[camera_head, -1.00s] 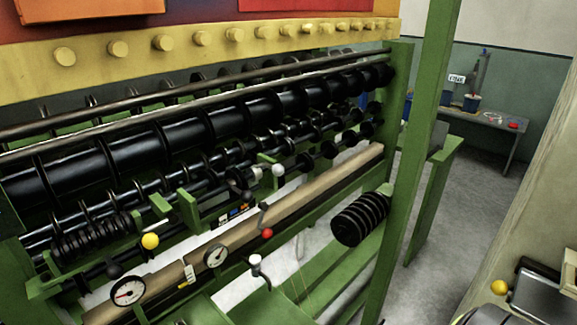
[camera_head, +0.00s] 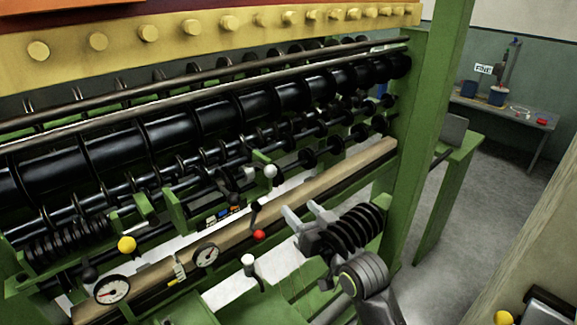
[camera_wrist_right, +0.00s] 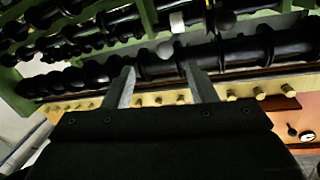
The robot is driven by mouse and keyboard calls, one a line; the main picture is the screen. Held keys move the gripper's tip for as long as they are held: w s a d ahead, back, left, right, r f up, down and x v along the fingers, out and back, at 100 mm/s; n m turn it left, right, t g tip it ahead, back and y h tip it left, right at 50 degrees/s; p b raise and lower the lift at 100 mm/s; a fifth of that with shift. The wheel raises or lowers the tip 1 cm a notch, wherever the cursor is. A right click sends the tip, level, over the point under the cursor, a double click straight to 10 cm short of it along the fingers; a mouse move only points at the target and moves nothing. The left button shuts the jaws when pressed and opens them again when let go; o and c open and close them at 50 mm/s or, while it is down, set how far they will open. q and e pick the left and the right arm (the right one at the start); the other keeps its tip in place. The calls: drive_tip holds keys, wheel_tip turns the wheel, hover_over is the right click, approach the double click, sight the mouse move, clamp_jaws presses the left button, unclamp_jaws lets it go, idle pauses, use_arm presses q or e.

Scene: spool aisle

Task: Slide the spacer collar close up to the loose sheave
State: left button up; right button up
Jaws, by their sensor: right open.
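Black shafts with several dark discs and collars run along the green machine in the head view. One dark disc (camera_head: 307,158) shows on a lower shaft, but I cannot tell which piece is the spacer collar or the loose sheave. My right gripper (camera_head: 299,206) is open, its two grey fingers pointing up and left toward the wooden rail. It looks empty. In the right wrist view, the open fingers (camera_wrist_right: 162,78) stand apart, with a dark shaft (camera_wrist_right: 165,68) beyond them. My left gripper is out of view.
A ribbed black drum (camera_head: 353,226) is close to my right gripper. A red knob (camera_head: 260,235), a white knob (camera_head: 271,171) and a yellow ball (camera_head: 127,244) stick out from the machine. A green post (camera_head: 425,150) stands on the right, with grey floor (camera_head: 480,205) beyond.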

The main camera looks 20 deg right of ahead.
sight(267, 168)
drive_tip(key=w+p, duration=0.1)
drive_tip(key=w, duration=0.4)
drive_tip(key=w+a+r+p, duration=0.1)
drive_tip(key=w, duration=0.4)
drive_tip(key=w+a+r+p, duration=0.1)
drive_tip(key=w+p, duration=0.1)
drive_tip(key=w, duration=0.3)
drive_tip(key=shift+a, duration=0.2)
drive_tip(key=shift+w+a, duration=0.1)
drive_tip(key=shift+w, duration=0.7)
clamp_jaws()
